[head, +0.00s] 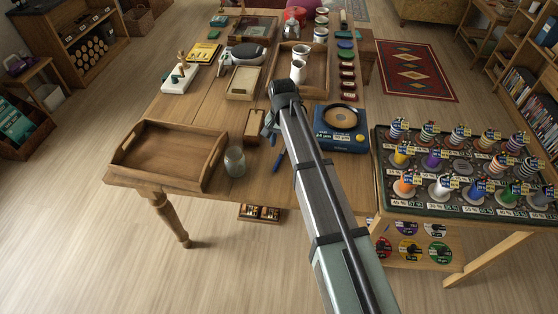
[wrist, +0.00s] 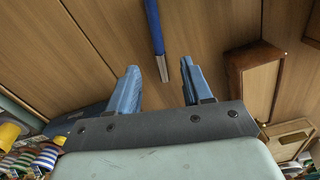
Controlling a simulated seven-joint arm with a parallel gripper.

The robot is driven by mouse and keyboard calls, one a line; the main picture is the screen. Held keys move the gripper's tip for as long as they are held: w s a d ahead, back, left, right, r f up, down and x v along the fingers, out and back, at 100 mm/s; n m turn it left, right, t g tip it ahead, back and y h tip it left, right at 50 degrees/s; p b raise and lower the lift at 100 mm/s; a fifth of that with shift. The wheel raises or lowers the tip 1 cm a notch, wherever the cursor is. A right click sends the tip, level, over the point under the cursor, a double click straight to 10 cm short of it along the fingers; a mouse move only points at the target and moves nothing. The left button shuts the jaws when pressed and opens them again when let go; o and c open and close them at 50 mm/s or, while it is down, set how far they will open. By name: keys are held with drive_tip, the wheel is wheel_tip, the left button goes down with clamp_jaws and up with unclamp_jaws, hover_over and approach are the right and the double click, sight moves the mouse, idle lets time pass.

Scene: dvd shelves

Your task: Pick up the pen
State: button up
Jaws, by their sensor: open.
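A blue pen (head: 279,160) lies on the wooden table, to the right of a glass jar. In the wrist view the blue pen (wrist: 153,27) comes down from the top edge, with its pale end near the space between the fingertips. My gripper (head: 270,125) is above the table near the pen, partly hidden behind my own arm in the head view. In the wrist view my gripper (wrist: 160,72) has its two blue fingers spread apart with nothing between them. I cannot tell its exact height above the table.
A glass jar (head: 235,161) and an empty wooden tray (head: 154,150) stand left of the pen. A small wooden box (head: 254,126) is close behind it. A blue record-player-like device (head: 341,128) is to the right. The table's front edge is close to the pen.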

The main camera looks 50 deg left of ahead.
sight(282, 153)
drive_tip(key=shift+w+a+f, duration=0.1)
drive_tip(key=shift+w+f, duration=0.05)
drive_tip(key=shift+f, duration=2.15)
drive_tip(key=shift+c, duration=0.4)
clamp_jaws()
